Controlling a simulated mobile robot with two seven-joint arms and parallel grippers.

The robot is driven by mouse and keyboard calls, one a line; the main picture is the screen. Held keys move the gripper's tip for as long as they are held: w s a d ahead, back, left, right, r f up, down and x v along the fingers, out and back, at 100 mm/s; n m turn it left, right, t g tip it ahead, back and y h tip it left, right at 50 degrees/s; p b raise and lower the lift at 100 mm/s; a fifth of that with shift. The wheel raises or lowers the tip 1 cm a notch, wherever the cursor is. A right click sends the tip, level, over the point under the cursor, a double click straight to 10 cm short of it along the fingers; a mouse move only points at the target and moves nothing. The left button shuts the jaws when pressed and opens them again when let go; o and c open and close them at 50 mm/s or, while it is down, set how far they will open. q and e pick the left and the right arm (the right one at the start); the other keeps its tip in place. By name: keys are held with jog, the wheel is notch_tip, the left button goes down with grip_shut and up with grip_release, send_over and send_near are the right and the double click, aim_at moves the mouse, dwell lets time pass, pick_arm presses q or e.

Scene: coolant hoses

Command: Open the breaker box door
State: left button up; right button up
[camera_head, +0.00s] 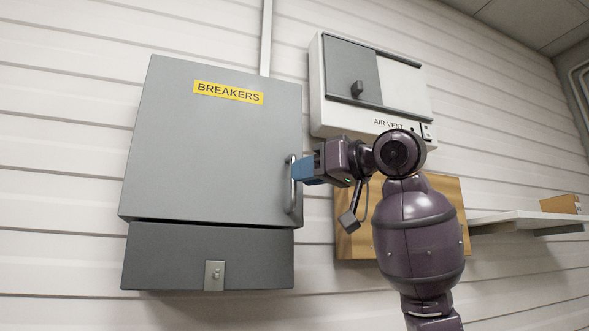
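The grey breaker box door (210,150) with a yellow BREAKERS label (228,92) fills the left of the head view. It looks shut. A metal bar handle (293,184) stands upright near its right edge. My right gripper (300,170) reaches in from the right, with its blue fingertips at the handle. Whether the fingers are closed around the handle or only beside it cannot be made out. My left gripper is not in view.
A lower grey panel with a small latch (214,275) sits below the door. A white air vent box (409,122) hangs at the upper right. A wooden board (347,241) is behind my arm. A shelf (520,219) holding a small box (560,204) is at the right.

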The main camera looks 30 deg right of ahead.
aim_at(293, 199)
jog(key=shift+p+x, duration=0.3)
jog(key=shift+x, duration=1.2)
grip_shut()
